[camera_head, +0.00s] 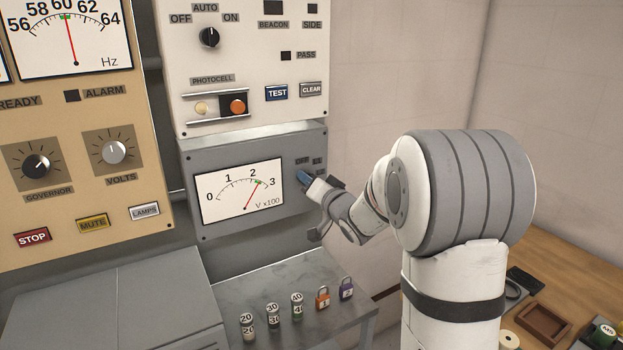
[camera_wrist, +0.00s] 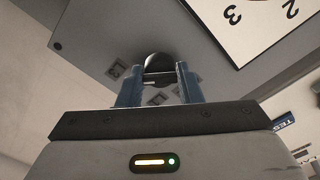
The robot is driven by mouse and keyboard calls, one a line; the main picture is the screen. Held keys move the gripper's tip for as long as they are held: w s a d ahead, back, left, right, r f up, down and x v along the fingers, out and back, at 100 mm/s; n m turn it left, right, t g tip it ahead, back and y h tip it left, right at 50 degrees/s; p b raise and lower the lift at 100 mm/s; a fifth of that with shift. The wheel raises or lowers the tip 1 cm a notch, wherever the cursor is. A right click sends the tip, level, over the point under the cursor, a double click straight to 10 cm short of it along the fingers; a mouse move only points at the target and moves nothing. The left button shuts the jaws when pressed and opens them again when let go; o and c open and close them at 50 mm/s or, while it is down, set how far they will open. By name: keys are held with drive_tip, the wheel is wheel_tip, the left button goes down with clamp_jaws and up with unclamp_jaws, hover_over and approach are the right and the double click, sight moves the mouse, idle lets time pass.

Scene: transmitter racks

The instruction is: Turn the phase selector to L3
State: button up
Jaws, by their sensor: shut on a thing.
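The phase selector is a dark round knob (camera_wrist: 158,62) on the grey meter panel (camera_head: 222,226), right of its dial. My gripper (camera_head: 305,179) reaches the panel from the right, its blue fingers at the knob. In the wrist view my gripper (camera_wrist: 158,76) has one finger on each side of the knob and is shut on it. The knob's pointer direction is hidden. In the head view my gripper covers the knob.
The voltmeter (camera_head: 240,190) has its needle between 2 and 3. A white panel (camera_head: 270,60) with a rotary switch and buttons hangs above. Below, a grey shelf (camera_head: 275,275) holds several fuses and two padlocks. A wooden bench (camera_head: 565,275) stands at the right.

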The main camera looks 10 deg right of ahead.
drive_tip(key=shift+m, duration=0.5)
drive_tip(key=o, duration=1)
drive_tip(key=shift+c, duration=0.2)
drive_tip(key=b+v, duration=0.1)
drive_tip(key=v, duration=0.6)
drive_tip(key=shift+s+d, duration=0.15)
drive_tip(key=shift+s, duration=0.2)
